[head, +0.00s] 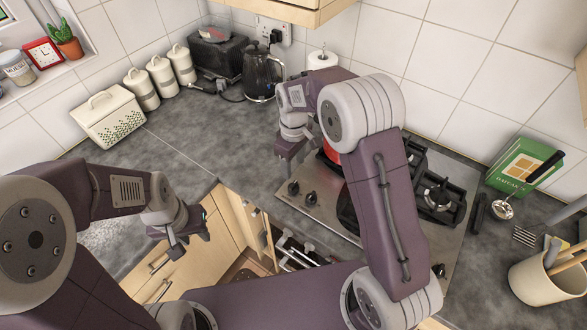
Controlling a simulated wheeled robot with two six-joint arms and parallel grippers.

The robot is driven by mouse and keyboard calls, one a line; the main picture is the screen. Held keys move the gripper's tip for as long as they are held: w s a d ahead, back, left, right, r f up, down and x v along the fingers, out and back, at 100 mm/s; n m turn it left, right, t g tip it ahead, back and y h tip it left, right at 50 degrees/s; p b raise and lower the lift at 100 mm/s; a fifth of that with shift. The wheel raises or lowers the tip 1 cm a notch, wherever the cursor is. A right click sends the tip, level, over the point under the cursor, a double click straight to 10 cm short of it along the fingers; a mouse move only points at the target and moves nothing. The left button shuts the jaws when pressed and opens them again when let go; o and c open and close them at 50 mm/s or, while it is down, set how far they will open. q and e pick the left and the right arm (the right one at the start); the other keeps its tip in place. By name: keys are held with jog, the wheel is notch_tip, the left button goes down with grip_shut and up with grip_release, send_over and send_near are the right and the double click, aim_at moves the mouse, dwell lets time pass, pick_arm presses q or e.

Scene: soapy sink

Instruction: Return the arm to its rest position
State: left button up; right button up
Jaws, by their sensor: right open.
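My right arm reaches up over the hob and bends to the left at its top. Its gripper (293,152) hangs above the grey worktop at the hob's left back corner. It is open, and I see nothing between its fingers. My left gripper (190,240) is at the lower left, above the wooden cabinet fronts at the worktop's inner corner. Its fingers look apart and empty. A red item (328,152) on the hob (318,196) is mostly hidden behind my right arm.
A black kettle (262,72) and a toaster (216,56) stand at the back. A white bread bin (108,116) and canisters (162,76) line the left wall. A green box (522,166), ladle (502,209) and utensil pot (540,282) are right. The left worktop is largely clear.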

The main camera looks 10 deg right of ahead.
dwell(0.3)
jog(key=s+d+r+m+b, duration=0.2)
jog(key=s+d+r, duration=0.2)
jog(key=d, duration=0.1)
jog(key=s+d+f+m, duration=0.1)
jog(key=s+f+m, duration=0.1)
jog(key=s, duration=0.5)
jog(key=s+d+f+m+t, duration=0.1)
jog(key=s+d+f+m, duration=0.1)
jog(key=s+m, duration=0.3)
jog(key=shift+s+f, duration=0.85)
jog(key=shift+s, duration=0.15)
